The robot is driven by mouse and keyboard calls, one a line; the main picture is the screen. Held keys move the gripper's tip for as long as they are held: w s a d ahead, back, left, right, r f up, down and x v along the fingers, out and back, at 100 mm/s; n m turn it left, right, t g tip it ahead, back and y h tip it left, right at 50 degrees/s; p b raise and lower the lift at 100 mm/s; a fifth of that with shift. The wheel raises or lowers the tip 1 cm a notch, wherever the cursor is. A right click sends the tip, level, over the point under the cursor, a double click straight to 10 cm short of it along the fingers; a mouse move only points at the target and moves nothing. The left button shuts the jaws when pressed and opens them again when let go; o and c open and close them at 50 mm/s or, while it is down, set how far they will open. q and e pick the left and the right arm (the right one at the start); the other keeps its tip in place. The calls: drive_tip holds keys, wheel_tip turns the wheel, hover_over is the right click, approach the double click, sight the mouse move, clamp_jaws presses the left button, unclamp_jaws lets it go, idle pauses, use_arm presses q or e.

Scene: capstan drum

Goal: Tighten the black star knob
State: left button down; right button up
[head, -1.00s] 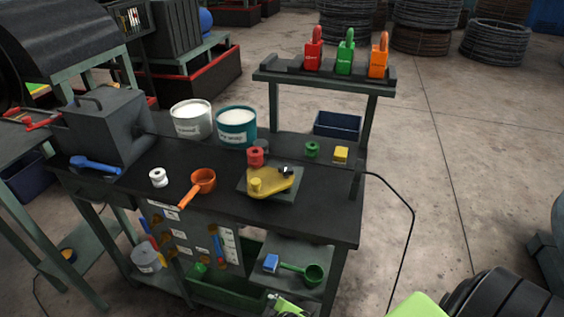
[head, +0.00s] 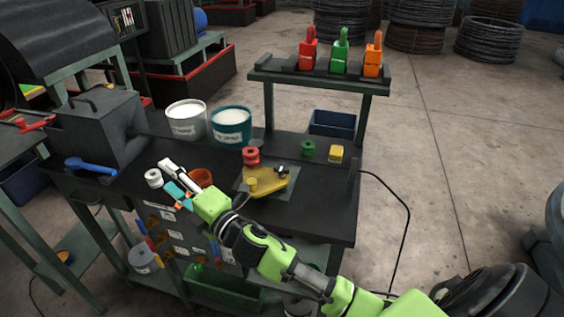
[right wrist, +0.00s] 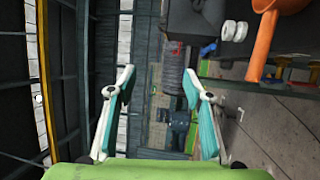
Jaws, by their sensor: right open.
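The black star knob (head: 281,170) is a small dark shape at the right end of the yellow plate (head: 266,182), which lies on a grey base on the dark bench. It is too small to tell how far it is turned. My right gripper (head: 172,179) is to the left of the plate, above the front left part of the bench, near the white spool and orange ladle. In the right wrist view my right gripper (right wrist: 159,72) has its fingers wide apart with nothing between them. My left gripper is not in view.
The orange ladle (head: 201,177) is partly behind my right gripper; the white spool (head: 153,178) is beside it. A red spool (head: 251,156), green spool (head: 307,149) and yellow block (head: 336,154) stand behind the plate. Two buckets (head: 231,126) and a raised shelf (head: 290,75) stand at the back.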

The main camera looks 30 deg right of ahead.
drive_tip(key=a+r+n+g+y, duration=0.3)
drive_tip(key=a+r+n+y, duration=0.45)
drive_tip(key=n, duration=0.45)
drive_tip(key=n+g+h, duration=1.4)
drive_tip(key=n+g, duration=0.2)
drive_tip(key=n, duration=0.6)
hover_over(282, 167)
drive_tip(key=shift+m, duration=0.3)
wheel_tip(282, 167, down, 12)
drive_tip(key=shift+f+p, duration=0.15)
drive_tip(key=shift+p, duration=0.8)
drive_tip(key=c, duration=1.1)
